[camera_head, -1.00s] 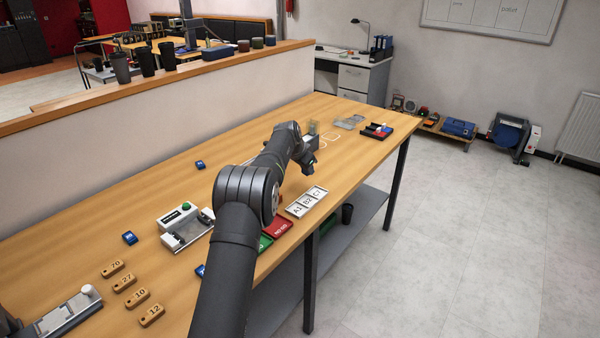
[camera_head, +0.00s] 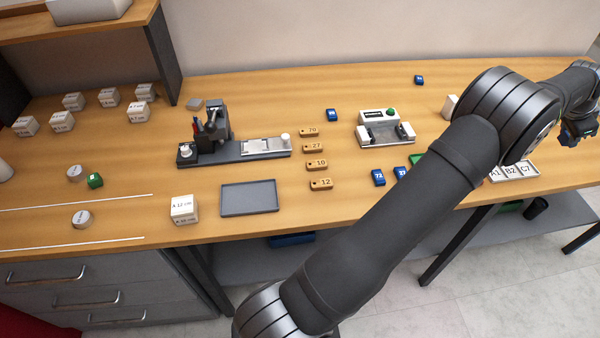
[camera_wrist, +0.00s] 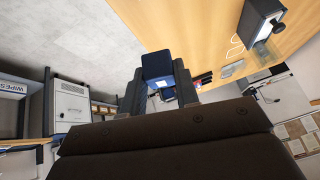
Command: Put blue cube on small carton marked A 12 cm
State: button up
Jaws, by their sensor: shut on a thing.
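My gripper (camera_wrist: 160,84) is shut on a blue cube (camera_wrist: 157,65), which shows between the fingers in the wrist view. In the head view my gripper (camera_head: 578,133) is at the far right, near the table's front edge; the cube's outline is hard to make out there. The small carton marked A 12 cm (camera_head: 183,211) is a white box standing upright at the table's front left, far from my gripper. Its visible top looks bare.
A grey tray (camera_head: 249,198) lies right of the carton, with a fixture (camera_head: 235,150) behind. Several tagged wooden blocks (camera_head: 320,184) and small blue blocks (camera_head: 378,178) lie mid-table. My arm hides part of the table.

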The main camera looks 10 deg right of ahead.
notch_tip(320, 180, up, 4)
jog(key=shift+f, duration=0.15)
jog(key=w+a+r+n+t, duration=0.1)
jog(key=w+a+r+n, duration=0.15)
jog(key=w+a, duration=0.9)
jog(key=w+a+r+n+t, duration=0.2)
jog(key=w+a+n, duration=0.1)
jog(key=w+a, duration=0.85)
jog(key=w+a+r+n+t+y, duration=0.1)
jog(key=w+a+n, duration=0.25)
jog(key=a, duration=1.15)
jog(key=w+a+r+n+t+y, duration=0.15)
jog(key=w+a, duration=0.25)
jog(key=a, duration=1.2)
jog(key=s+a+f+n+y, duration=0.1)
jog(key=s+a+n+y, duration=0.2)
jog(key=a, duration=1.4)
jog(key=n+y, duration=0.3)
jog(key=n, duration=0.8)
send_over(180, 200)
jog(key=s+d, duration=0.1)
jog(key=s, duration=0.1)
notch_tip(180, 200, down, 6)
jog(key=r, duration=0.1)
jog(key=f, duration=0.9)
jog(key=shift+s, duration=0.2)
jog(key=shift+y, duration=0.25)
jog(key=shift+f, duration=2.35)
